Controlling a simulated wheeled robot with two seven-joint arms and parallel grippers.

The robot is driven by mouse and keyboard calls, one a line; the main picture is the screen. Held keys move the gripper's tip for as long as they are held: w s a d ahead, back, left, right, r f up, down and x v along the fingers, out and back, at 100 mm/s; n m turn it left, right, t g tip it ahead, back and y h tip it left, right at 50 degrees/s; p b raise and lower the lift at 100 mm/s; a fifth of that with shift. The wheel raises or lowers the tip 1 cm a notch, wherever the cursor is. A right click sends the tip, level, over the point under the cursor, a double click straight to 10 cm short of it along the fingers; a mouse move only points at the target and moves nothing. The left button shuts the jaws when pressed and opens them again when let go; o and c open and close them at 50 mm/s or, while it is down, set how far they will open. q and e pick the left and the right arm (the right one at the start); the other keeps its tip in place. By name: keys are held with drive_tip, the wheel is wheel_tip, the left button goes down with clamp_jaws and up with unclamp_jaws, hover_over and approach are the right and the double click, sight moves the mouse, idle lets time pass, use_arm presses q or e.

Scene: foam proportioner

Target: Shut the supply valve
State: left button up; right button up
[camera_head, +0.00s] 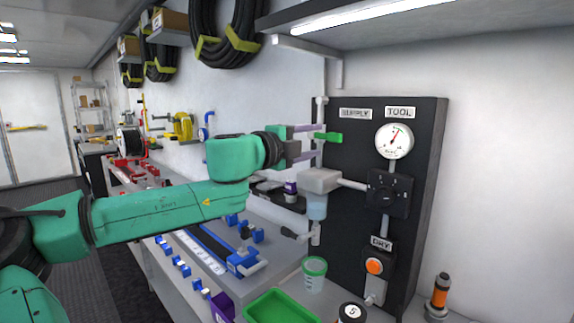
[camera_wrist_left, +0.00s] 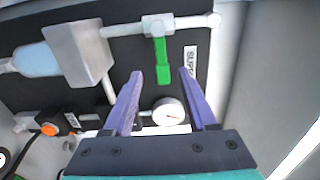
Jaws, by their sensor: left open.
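The supply valve has a green lever handle (camera_head: 328,138) on a pale vertical pipe (camera_head: 320,108) at the left edge of a black panel. The lever points right, crosswise to the pipe. In the left wrist view the lever (camera_wrist_left: 161,62) hangs down from the pipe (camera_wrist_left: 125,30). My left gripper (camera_head: 317,142) is open, its two purple fingers reaching toward the valve. In the left wrist view the gripper (camera_wrist_left: 160,73) has one finger on each side of the lever's free end, with gaps visible. Whether the lever is at fingertip depth is unclear. My right gripper is out of view.
The panel (camera_head: 350,190) also carries a gauge (camera_head: 394,141), a black knob unit (camera_head: 387,194) and an orange button (camera_head: 374,266). A grey block with a clear bowl (camera_head: 317,206) sits just below the gripper. A green tray (camera_head: 280,306) and a cup (camera_head: 314,274) stand on the bench.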

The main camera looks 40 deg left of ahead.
use_arm(q)
drive_tip(key=s+b, duration=0.1)
drive_tip(key=s, duration=0.7)
drive_tip(key=shift+s+b, duration=0.2)
drive_tip(key=shift+b, duration=0.15)
drive_tip(key=shift+d, duration=0.1)
